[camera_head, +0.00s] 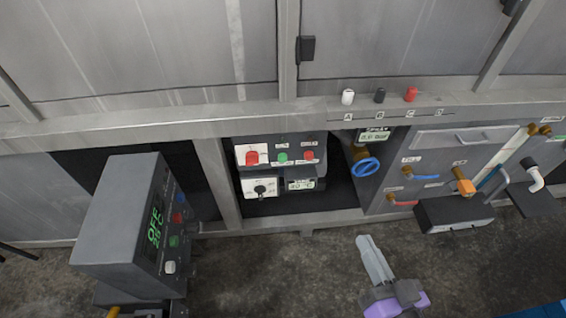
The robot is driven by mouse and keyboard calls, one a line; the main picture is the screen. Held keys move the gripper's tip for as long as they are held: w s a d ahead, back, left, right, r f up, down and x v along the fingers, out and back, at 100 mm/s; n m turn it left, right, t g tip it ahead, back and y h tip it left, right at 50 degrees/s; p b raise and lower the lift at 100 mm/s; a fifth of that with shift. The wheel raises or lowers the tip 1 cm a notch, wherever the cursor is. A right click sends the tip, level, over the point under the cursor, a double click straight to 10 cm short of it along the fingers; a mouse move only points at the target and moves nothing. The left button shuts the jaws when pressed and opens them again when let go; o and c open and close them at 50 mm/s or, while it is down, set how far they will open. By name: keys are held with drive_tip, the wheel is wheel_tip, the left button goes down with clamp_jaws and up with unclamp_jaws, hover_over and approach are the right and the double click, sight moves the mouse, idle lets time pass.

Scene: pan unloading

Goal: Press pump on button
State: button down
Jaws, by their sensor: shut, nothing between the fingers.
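A control panel (262,152) is set in the frame opening at the middle. It carries a red button (251,158) at left, a green button (282,157) in the middle and another red button (308,156) at right. Their labels are too small to read, so I cannot tell which is the pump on button. A dark box (112,215) at left also has a green button (174,241). My gripper (365,242) is shut and empty at the lower middle, over the floor, below and right of the panel. It touches no button.
Below the buttons are a black rotary knob (260,190) and a small display (301,185). A blue valve wheel (367,167) stands right of the panel. Further right are pipes and an orange valve (463,184). The box at left has a green-lit display (155,228). Floor is clear before the panel.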

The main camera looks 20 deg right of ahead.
drive_tip(key=w+d+f+m+b, duration=0.1)
drive_tip(key=w+f+m, duration=0.4)
drive_tip(key=w, duration=0.3)
drive_tip(key=m+g+y+b, duration=0.1)
drive_tip(key=m+y+b, duration=0.1)
drive_tip(key=m+y, duration=0.55)
approach(283, 158)
wheel_tip(283, 158, down, 2)
drive_tip(key=s+a, duration=0.2)
drive_tip(key=a+y, duration=0.1)
drive_tip(key=s+a+m+y, duration=0.2)
drive_tip(key=shift+a+g+p, duration=0.3)
drive_tip(key=shift+a+g, duration=0.1)
drive_tip(key=w+d+b, duration=0.2)
drive_tip(key=w, duration=0.6)
drive_tip(key=shift+w, duration=0.35)
drive_tip(key=shift+w+d, duration=0.1)
drive_tip(key=shift+d, duration=0.05)
drive_tip(key=shift+w+d, duration=0.1)
drive_tip(key=shift+w, duration=0.2)
